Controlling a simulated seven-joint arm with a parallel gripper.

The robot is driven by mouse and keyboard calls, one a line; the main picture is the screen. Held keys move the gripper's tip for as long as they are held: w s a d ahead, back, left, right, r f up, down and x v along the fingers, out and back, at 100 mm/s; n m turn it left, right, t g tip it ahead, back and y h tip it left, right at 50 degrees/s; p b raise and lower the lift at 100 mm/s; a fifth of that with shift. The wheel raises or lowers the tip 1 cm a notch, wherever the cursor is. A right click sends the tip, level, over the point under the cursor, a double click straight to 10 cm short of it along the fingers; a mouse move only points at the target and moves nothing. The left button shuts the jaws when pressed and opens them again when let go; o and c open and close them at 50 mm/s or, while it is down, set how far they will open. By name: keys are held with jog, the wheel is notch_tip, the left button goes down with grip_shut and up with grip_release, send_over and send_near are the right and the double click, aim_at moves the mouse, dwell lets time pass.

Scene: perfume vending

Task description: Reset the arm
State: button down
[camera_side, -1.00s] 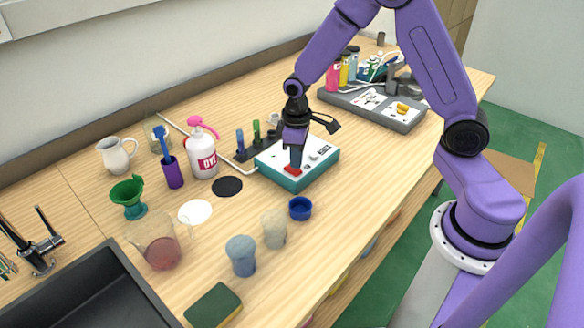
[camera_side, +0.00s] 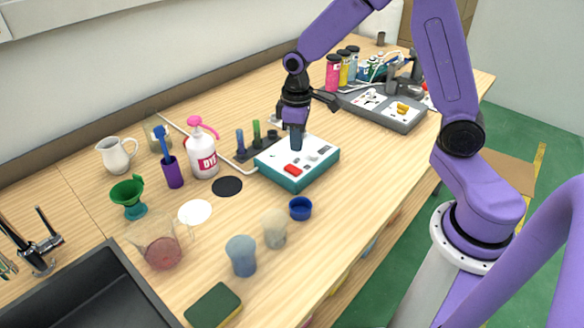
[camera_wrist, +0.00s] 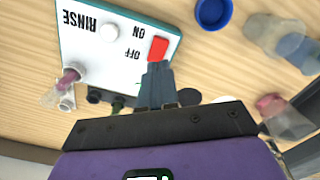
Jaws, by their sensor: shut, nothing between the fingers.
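My gripper (camera_side: 296,142) is shut and empty. It points down above the teal-sided box with a white top (camera_side: 292,182), apart from the red switch. In the wrist view the closed fingers (camera_wrist: 157,72) appear just beside the red switch (camera_wrist: 158,48). The red switch (camera_side: 293,169) sits on the box's top near its front edge. The box's white panel (camera_wrist: 95,40) carries the words RINSE, ON and OFF and a round white button (camera_wrist: 108,32).
Left of the box are a DYE pump bottle (camera_side: 203,158), a black disc (camera_side: 227,186) and a rack of small vials (camera_side: 257,140). A blue cap (camera_side: 300,208) and cups (camera_side: 241,255) stand in front.

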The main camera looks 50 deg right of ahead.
jog(key=s+a+r+n, duration=0.2)
jog(key=s+a+r, duration=0.1)
jog(key=s, duration=0.4)
jog(key=s+a+r+n, duration=0.1)
jog(key=s+a+r, duration=0.2)
jog(key=s, duration=0.3)
jog(key=s+d+r+n, duration=0.1)
jog(key=s, duration=0.5)
jog(key=s+d+n, duration=0.1)
jog(key=s+n, duration=0.1)
jog(key=s, duration=0.5)
jog(key=shift+s+d+r+n, duration=0.15)
jog(key=shift+d+r+n, duration=0.15)
jog(key=shift+r, duration=0.1)
jog(key=shift+a, duration=0.1)
